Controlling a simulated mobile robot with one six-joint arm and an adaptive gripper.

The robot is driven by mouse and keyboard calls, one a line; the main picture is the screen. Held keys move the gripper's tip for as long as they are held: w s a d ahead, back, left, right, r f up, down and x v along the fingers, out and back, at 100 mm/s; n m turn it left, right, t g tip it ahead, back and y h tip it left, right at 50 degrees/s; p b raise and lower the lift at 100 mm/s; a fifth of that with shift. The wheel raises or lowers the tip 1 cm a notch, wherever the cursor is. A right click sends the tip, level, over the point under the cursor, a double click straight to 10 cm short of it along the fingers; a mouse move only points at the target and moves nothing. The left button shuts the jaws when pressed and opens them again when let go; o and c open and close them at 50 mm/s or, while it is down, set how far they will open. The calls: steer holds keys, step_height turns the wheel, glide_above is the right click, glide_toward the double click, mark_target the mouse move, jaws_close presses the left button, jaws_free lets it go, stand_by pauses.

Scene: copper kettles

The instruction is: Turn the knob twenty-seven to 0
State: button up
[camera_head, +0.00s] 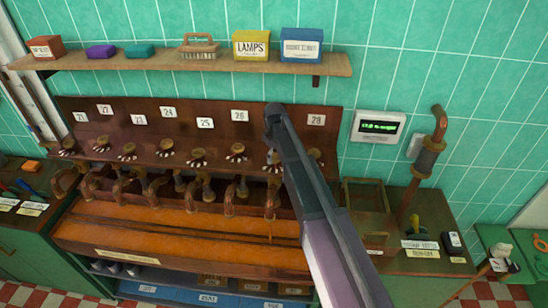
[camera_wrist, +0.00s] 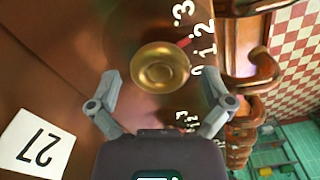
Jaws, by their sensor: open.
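Knob twenty-seven is a round brass knob (camera_wrist: 160,67) on a brown wooden panel in the wrist view. White numbers 3, 2, 1 and 0 (camera_wrist: 196,71) curve along its right side. A red pointer (camera_wrist: 184,42) sticks out at its upper right, toward the 2. The white label "27" (camera_wrist: 38,142) is at the lower left. My gripper (camera_wrist: 165,80) is open, with one finger on each side of the knob; contact is not visible. In the head view my arm covers the label 27, and the gripper cannot be made out.
More knobs stand in a row to the left, such as the one under label 26 (camera_head: 236,152). Copper spouts (camera_head: 229,196) hang below them over an orange wooden counter (camera_head: 180,240). A shelf (camera_head: 190,66) with boxes runs above. A small display (camera_head: 379,127) is at the right.

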steer(key=c, duration=1)
steer(key=shift+m, duration=0.3)
steer(key=m, duration=1.1)
steer(key=shift+m, duration=0.3)
